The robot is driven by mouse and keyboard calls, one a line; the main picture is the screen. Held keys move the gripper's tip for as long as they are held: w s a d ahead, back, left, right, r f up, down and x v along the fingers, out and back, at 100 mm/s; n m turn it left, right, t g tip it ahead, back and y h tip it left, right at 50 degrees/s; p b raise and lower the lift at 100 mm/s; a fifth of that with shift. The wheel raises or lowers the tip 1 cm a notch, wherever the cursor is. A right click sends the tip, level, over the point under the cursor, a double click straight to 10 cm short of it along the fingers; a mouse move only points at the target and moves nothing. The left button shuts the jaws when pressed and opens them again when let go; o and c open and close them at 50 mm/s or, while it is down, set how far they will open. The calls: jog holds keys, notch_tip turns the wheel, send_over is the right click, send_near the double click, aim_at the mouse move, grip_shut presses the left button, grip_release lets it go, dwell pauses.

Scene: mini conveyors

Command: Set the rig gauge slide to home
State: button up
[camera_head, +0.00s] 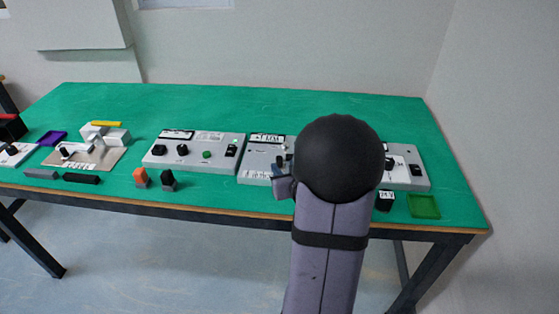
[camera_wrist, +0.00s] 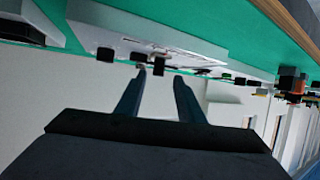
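A light grey panel (camera_head: 257,160) with a dial strip and a barcode-like label stands mid-table, its right side hidden behind my arm. I cannot tell for sure which of its small dark parts is the gauge slide. My gripper (camera_wrist: 158,76) is open in the wrist view, with its two fingers apart and nothing held. The fingers point at the edge of a pale panel (camera_wrist: 150,35) bearing several black knobs. One dark knob (camera_wrist: 160,66) shows beyond the gap between the fingertips. Contact cannot be made out. In the head view my arm mostly hides the gripper.
Another grey panel (camera_head: 218,143) with knobs and a green button stands to the left. A panel (camera_head: 407,180) with a black switch and a green tray (camera_head: 423,206) are at right. Orange (camera_head: 141,177) and black (camera_head: 168,180) pieces lie in front. The green table's back (camera_head: 210,105) is clear.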

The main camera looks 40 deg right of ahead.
aim_at(280, 161)
jog(key=shift+d, duration=0.15)
jog(key=shift+w+d, duration=0.1)
jog(key=shift+w, duration=0.2)
jog(key=shift+x, duration=3.3)
grip_shut()
